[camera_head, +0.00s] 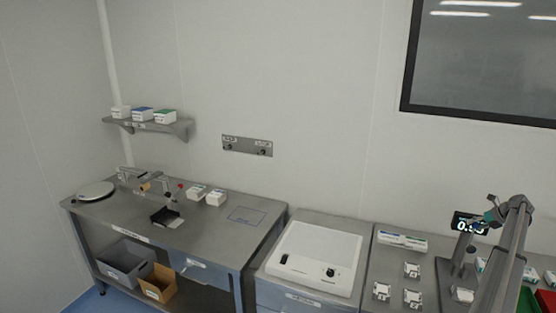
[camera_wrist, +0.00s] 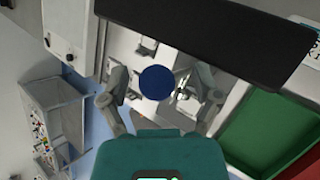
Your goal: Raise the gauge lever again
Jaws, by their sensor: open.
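The gauge stands at the right of the head view, with a dark display (camera_head: 459,222) showing lit digits partly covered by my arm, and a grey stand (camera_head: 445,277). In the wrist view, a long black housing (camera_wrist: 205,35), apparently the back or top of the gauge, crosses the top. A round dark blue knob (camera_wrist: 157,82), which looks like the gauge lever's end, lies between my fingers in the picture. My gripper (camera_wrist: 162,92) is open, with one finger on each side of the knob and visible gaps. In the head view my gripper (camera_head: 483,221) is beside the display. The lever's shaft is hidden.
A green tray (camera_wrist: 270,135) and a red tray (camera_wrist: 308,168) lie to the right in the wrist view. White pieces (camera_head: 412,270) lie on the bench left of the gauge. A white basin-like unit (camera_head: 317,255) is farther left.

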